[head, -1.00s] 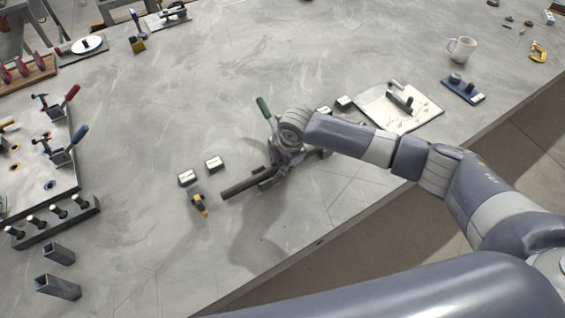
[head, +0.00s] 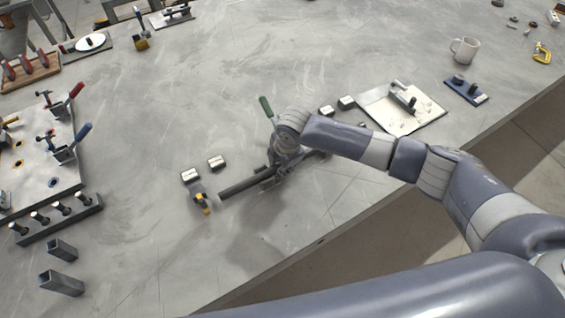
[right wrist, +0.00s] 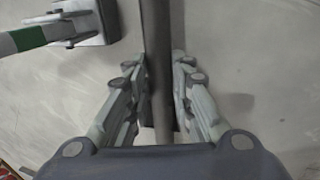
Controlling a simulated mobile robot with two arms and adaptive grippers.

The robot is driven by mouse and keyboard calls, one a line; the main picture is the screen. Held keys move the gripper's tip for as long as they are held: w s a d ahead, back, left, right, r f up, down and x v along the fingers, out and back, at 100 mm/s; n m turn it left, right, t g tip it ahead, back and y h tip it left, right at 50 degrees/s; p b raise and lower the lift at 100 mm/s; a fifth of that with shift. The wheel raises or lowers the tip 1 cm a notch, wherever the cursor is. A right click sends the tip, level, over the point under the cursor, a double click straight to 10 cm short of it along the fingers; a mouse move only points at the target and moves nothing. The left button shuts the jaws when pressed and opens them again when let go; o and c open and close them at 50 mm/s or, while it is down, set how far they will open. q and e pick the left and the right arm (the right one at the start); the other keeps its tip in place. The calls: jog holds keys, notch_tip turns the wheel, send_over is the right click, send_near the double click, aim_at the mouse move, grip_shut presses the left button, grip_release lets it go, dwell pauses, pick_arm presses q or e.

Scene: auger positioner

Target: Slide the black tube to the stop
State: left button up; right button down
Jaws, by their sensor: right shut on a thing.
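The black tube (head: 243,185) lies low over the table in the head view, its free end pointing left and toward the near edge. It also runs lengthwise up the right wrist view (right wrist: 158,30). My right gripper (right wrist: 160,75) has a finger on each side of the tube and is shut on it; in the head view my wrist hides most of it. A small dark and yellow piece (head: 203,203), possibly the stop, sits just beyond the tube's free end with a narrow gap. My left gripper is not in view.
A green-handled clamp (head: 267,106) stands beside my wrist. Small blocks (head: 217,162) lie behind the tube's free end, and more lie behind the wrist. A clamp plate (head: 40,165) and square tubes (head: 62,283) are at left. A white board (head: 420,115) is at right.

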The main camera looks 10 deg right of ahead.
jog(key=shift+s+a, duration=0.2)
jog(key=shift+a, duration=0.35)
jog(key=shift+s+a, duration=0.15)
jog(key=shift+a, duration=0.35)
jog(key=c, duration=1.3)
grip_release()
jog(key=shift+s, duration=0.1)
